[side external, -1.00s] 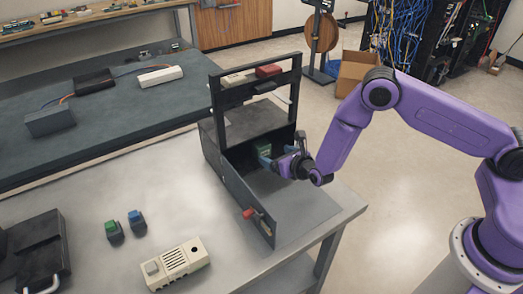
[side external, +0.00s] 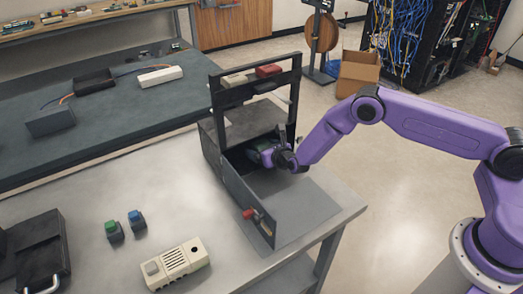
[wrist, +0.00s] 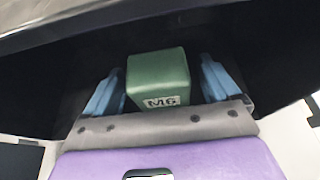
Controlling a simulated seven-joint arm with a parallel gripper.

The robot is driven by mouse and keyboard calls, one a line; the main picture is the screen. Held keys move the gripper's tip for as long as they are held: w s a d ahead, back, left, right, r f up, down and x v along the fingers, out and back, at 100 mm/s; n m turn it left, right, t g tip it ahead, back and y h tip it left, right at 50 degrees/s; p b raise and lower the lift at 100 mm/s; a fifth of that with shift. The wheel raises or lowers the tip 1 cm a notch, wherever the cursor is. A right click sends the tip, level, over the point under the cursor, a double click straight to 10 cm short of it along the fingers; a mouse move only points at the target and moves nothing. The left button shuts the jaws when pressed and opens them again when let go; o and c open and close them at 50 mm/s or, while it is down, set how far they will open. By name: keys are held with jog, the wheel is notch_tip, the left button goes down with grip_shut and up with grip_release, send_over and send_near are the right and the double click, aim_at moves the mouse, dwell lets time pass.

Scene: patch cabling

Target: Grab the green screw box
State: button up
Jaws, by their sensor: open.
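The green screw box (wrist: 158,80), marked "M6", sits inside the dark compartment of the black toolbox (side external: 234,188). In the wrist view it lies between the two blue fingers of my gripper (wrist: 160,88), with a small dark gap showing on each side. My gripper is open around the box. In the side view my gripper (side external: 262,152) reaches into the toolbox from the right, and the box is mostly hidden by the gripper and the dark interior.
The toolbox frame (side external: 252,88) rises close behind my gripper, with a red item (side external: 268,71) on top. A red-handled part (side external: 249,213) is on its front wall. Green-topped (side external: 113,231) and blue-topped (side external: 137,221) pieces and a beige device (side external: 178,264) lie on the table.

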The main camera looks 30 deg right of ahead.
jog(key=shift+x, duration=0.85)
jog(key=shift+c, duration=0.3)
jog(key=c, duration=1.1)
jog(key=shift+o, duration=0.2)
